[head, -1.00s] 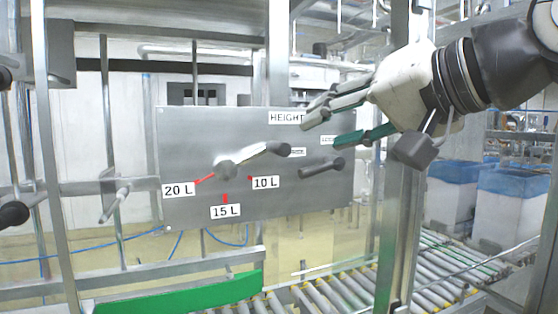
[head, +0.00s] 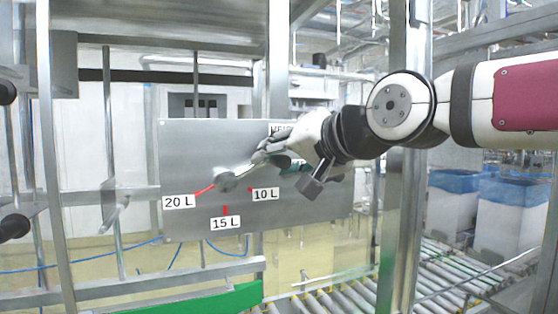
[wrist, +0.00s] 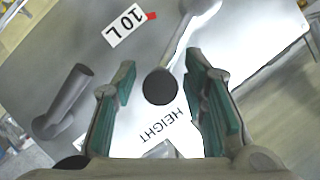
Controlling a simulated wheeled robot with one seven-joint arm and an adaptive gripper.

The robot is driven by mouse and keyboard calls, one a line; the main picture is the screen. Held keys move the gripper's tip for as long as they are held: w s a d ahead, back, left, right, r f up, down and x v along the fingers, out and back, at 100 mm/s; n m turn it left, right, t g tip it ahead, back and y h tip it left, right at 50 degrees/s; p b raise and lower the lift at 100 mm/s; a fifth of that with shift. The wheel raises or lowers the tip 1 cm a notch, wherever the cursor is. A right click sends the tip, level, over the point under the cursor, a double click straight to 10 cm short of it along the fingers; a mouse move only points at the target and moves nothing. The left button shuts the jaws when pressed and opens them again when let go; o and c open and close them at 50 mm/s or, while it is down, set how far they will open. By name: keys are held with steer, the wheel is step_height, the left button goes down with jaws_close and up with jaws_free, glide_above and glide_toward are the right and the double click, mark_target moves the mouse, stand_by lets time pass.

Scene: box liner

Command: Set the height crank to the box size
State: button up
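The height crank (head: 228,181) is on a grey metal panel (head: 190,150); its arm points up and right from the hub. Red marks and labels for 20 L (head: 179,202), 15 L (head: 225,223) and 10 L (head: 265,194) lie around the hub, to its lower left, below and right. My gripper (head: 266,152) is at the crank's outer end and hides the knob in the head view. In the wrist view the dark round knob (wrist: 160,86) sits between my two green-padded fingers, with gaps on both sides. The gripper is open.
A second grey handle (wrist: 66,103) on the panel is left of my fingers in the wrist view. A metal post (head: 402,170) stands right of the panel, near my arm. A roller conveyor (head: 350,298) runs below, and blue-lined boxes (head: 510,210) stand at the right.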

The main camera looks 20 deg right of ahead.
jaws_close()
steer(key=shift+r, duration=0.15)
